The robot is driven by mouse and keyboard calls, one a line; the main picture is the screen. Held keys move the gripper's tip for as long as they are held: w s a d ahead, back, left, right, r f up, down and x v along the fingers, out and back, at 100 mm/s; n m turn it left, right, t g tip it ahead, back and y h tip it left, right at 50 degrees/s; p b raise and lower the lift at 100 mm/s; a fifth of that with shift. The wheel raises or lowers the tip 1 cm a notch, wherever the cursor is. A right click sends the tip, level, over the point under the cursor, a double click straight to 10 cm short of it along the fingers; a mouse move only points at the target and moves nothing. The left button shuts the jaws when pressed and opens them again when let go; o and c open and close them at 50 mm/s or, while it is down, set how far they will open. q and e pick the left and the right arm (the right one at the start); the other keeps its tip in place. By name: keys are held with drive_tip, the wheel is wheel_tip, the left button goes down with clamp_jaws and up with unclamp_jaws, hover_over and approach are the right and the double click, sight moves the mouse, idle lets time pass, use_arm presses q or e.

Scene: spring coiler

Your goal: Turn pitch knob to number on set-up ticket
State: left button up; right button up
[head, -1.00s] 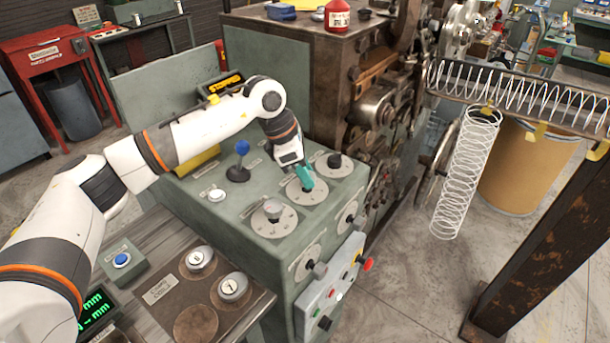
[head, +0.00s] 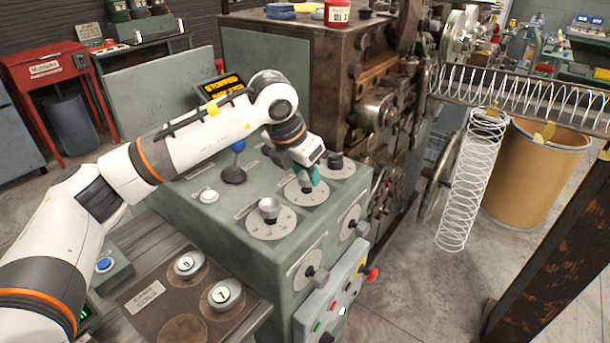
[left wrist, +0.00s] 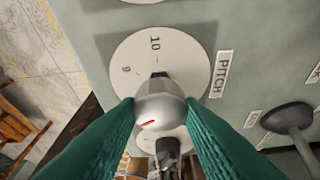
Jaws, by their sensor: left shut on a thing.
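The pitch knob (left wrist: 162,112) is a silver round knob with a red mark, in the left wrist view. It sits on a pale dial (left wrist: 190,62), where 9 and 10 can be read. A dark tab beyond the knob points roughly toward 10. A PITCH label (left wrist: 221,74) is beside the dial. My left gripper (head: 313,177) is shut on the knob, with its green fingers on either side. In the head view the gripper hides most of the knob above the dial (head: 300,197). I cannot make out a set-up ticket. My right gripper is not in view.
Another knobbed dial (head: 270,224) is close in front, and a third knob (head: 336,162) is behind. A blue-topped lever (head: 236,160) stands to the left. A display (head: 221,86) reads STOPPED. A wire spring (head: 468,185) hangs at right.

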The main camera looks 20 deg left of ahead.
use_arm(q)
drive_tip(key=shift+n, duration=0.3)
drive_tip(key=o, duration=1)
drive_tip(key=b+v, duration=0.1)
drive_tip(key=v, duration=1.1)
drive_tip(key=shift+d, duration=0.1)
